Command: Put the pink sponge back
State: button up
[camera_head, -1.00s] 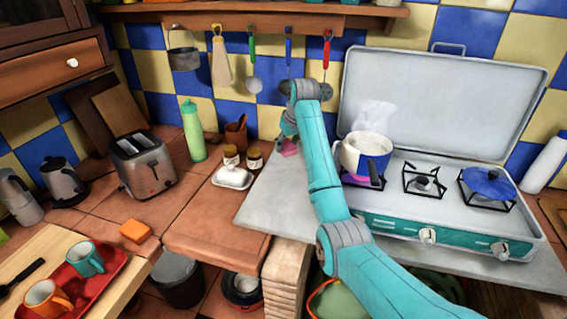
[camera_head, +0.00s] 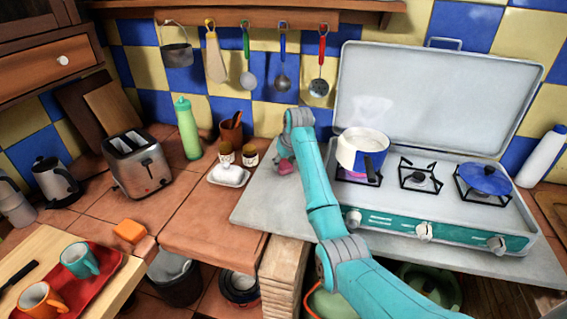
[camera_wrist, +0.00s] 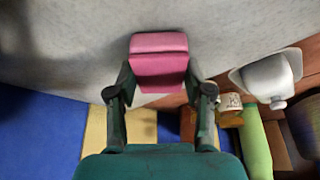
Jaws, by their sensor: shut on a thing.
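The pink sponge (camera_wrist: 159,62) is between the two dark fingers of my gripper (camera_wrist: 160,82) in the wrist view. The fingers press on its sides, and its far end sticks out past the tips over the grey slab. In the head view the pink sponge (camera_head: 285,167) is a small patch low on the gripper, above the left part of the grey slab (camera_head: 262,205). My arm partly hides the gripper there. I cannot tell whether the sponge touches the slab.
A white dish (camera_head: 229,176) and two small jars stand left of the gripper. A pot (camera_head: 362,150) sits on the stove at right. An orange block (camera_head: 129,231) lies near the tile counter's front edge. Utensils hang on the wall behind. The slab's front left is bare.

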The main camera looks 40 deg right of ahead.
jog(key=shift+f, duration=0.15)
jog(key=o, duration=1.2)
jog(key=v, duration=1.2)
jog(key=shift+r, duration=0.25)
